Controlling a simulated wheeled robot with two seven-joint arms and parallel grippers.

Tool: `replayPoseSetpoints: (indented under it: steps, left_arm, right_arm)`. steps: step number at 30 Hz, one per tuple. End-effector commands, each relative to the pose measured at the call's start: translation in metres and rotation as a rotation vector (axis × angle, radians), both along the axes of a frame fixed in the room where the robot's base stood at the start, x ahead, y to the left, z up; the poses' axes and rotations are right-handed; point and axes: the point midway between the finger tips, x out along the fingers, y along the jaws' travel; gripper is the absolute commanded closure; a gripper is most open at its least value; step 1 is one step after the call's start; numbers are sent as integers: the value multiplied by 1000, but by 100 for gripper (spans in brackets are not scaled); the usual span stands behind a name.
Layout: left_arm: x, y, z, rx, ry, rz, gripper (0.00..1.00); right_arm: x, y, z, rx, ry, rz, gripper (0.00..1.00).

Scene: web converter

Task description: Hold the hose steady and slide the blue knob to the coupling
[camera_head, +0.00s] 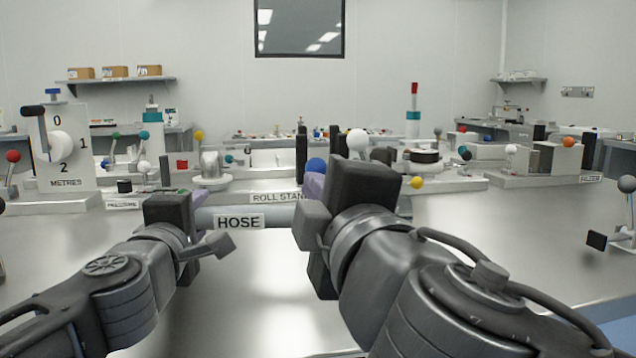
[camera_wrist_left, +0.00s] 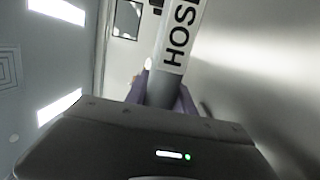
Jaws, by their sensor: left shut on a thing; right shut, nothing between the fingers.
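The grey hose (camera_head: 275,216) runs left to right in front of me, with a HOSE label on it. My left gripper (camera_head: 197,198) is shut on the hose, left of the label. In the left wrist view the hose (camera_wrist_left: 160,92) lies between its purple fingers. A blue knob (camera_head: 316,165) shows just above the purple fingertips of my right gripper (camera_head: 314,186). That gripper is shut and empty, and its black body hides the area right of the knob. I cannot tell whether it touches the knob. I cannot make out the coupling.
A ROLL STAND label (camera_head: 278,197) stands behind the hose. A METRES dial (camera_head: 66,150) with a crank stands at the left. A red, teal and white post (camera_head: 413,115) and several ball-topped levers stand farther back.

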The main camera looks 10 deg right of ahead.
Motion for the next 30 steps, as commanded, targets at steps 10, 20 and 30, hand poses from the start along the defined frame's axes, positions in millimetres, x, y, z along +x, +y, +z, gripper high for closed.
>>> replayPoseSetpoints:
  steps: [10, 20, 30]
  left_arm:
    - [6, 6, -15, 2, 25, 15, 100]
    - [5, 6, -10, 2, 24, 15, 100]
    - [5, 5, -7, 2, 22, 12, 100]
  right_arm:
    - [0, 1, -1, 0, 0, 1, 100]
    - [0, 1, 5, 0, 0, 2, 100]
    - [0, 1, 8, 0, 0, 2, 100]
